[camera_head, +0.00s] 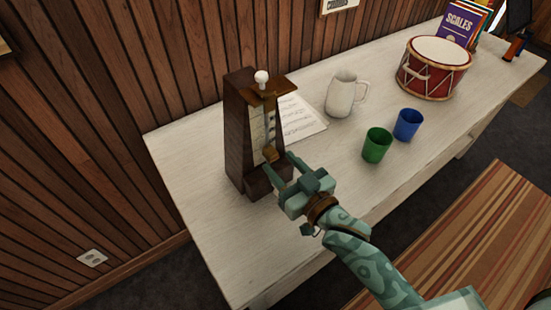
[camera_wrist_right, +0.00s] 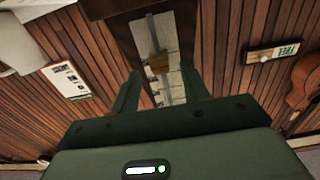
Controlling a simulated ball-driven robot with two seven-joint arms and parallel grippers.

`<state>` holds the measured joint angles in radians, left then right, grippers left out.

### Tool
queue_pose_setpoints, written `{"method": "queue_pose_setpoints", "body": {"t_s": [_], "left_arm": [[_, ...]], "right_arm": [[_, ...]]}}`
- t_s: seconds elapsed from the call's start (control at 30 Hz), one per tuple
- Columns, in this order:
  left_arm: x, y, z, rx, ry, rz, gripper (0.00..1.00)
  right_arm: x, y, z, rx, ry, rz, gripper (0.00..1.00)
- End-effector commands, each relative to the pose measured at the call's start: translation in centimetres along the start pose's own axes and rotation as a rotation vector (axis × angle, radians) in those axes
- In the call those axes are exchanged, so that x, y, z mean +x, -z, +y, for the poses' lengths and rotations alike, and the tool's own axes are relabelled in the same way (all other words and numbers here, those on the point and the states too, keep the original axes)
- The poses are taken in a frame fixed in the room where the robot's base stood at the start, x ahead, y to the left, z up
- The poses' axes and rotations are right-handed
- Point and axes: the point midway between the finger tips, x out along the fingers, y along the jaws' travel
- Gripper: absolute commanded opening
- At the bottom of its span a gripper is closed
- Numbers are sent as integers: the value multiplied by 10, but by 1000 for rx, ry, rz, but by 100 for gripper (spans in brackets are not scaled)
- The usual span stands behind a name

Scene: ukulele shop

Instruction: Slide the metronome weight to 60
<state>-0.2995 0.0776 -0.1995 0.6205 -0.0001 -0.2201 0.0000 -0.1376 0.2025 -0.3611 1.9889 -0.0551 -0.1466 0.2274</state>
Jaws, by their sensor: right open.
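A dark wooden metronome (camera_head: 237,140) stands upright on the white table, with a pale scale plate (camera_head: 256,128) on its front. A small brass-coloured weight (camera_head: 270,154) sits low on the metronome's rod; it also shows in the right wrist view (camera_wrist_right: 158,63). My right gripper (camera_head: 279,163) is open right in front of the weight. In the wrist view its fingers (camera_wrist_right: 160,78) lie to either side of the weight, apart from it. The scale's numbers are too small to read. My left gripper is not in view.
On the white table (camera_head: 195,175), a paper sheet (camera_head: 300,118) and a white mug (camera_head: 342,94) are right of the metronome. Farther right are a green cup (camera_head: 376,146), a blue cup (camera_head: 408,125) and a red drum (camera_head: 432,70). A wood-panelled wall (camera_head: 130,90) is behind.

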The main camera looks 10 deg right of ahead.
Motion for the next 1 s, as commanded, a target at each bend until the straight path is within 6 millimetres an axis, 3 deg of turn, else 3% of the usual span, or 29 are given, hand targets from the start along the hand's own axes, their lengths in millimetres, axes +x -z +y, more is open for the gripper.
{"method": "queue_pose_setpoints", "body": {"t_s": [0.2,0.53,0.57,0.7,0.87,1.0], "left_arm": [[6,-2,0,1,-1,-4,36],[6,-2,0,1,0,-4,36],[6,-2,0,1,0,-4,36],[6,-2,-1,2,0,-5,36],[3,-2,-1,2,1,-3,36],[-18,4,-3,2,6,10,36]], "right_arm": [[26,-1,0,0,0,0,45],[30,0,0,0,0,-1,45],[30,0,0,0,0,-1,40],[30,0,0,-1,0,-1,1],[30,2,0,-1,0,0,0],[30,25,0,-3,0,4,0]]}}
